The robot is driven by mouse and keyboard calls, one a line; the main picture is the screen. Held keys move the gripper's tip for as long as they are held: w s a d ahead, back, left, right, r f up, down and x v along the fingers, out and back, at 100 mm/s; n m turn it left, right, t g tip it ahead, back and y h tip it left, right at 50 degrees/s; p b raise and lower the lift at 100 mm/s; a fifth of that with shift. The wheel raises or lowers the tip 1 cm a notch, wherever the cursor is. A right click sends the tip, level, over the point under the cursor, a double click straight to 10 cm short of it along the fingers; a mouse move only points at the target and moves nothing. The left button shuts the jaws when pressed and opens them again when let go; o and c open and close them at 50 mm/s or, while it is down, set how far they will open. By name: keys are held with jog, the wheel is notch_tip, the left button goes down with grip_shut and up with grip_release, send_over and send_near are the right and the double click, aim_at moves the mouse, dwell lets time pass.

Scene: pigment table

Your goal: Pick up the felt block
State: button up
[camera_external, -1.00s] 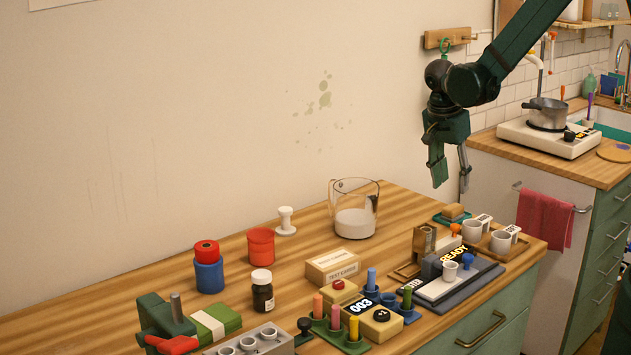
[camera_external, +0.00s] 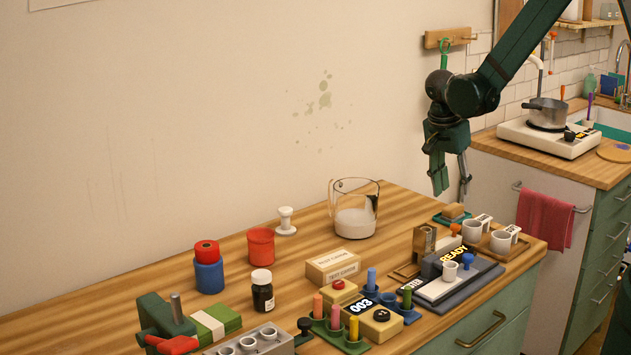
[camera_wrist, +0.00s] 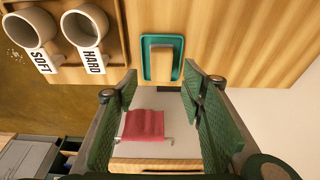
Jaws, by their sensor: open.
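A small tan block with a brownish top, which looks like the felt block (camera_external: 453,211), sits in a teal tray (camera_external: 437,219) at the table's far right end. In the wrist view the felt block (camera_wrist: 160,62) lies inside the teal tray (camera_wrist: 147,75), near the top centre. My gripper (camera_external: 452,184) is above the block, pointing down, with its two green fingers apart and nothing between them. In the wrist view my gripper (camera_wrist: 160,78) frames the tray from below, fingers spread wider than the block, not touching it.
White cups labelled SOFT (camera_wrist: 31,30) and HARD (camera_wrist: 84,27) stand in a wooden tray beside the teal tray. A glass beaker (camera_external: 354,209) stands left of my gripper. A grey READY device (camera_external: 485,276) is nearer. A red towel (camera_external: 544,223) hangs on the right cabinet.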

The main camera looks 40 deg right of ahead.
aim_at(453, 207)
jog(key=shift+f, duration=0.1)
jog(key=shift+x, duration=2.5)
jog(key=shift+w, duration=0.1)
jog(key=shift+c, duration=0.7)
jog(key=c, duration=0.8)
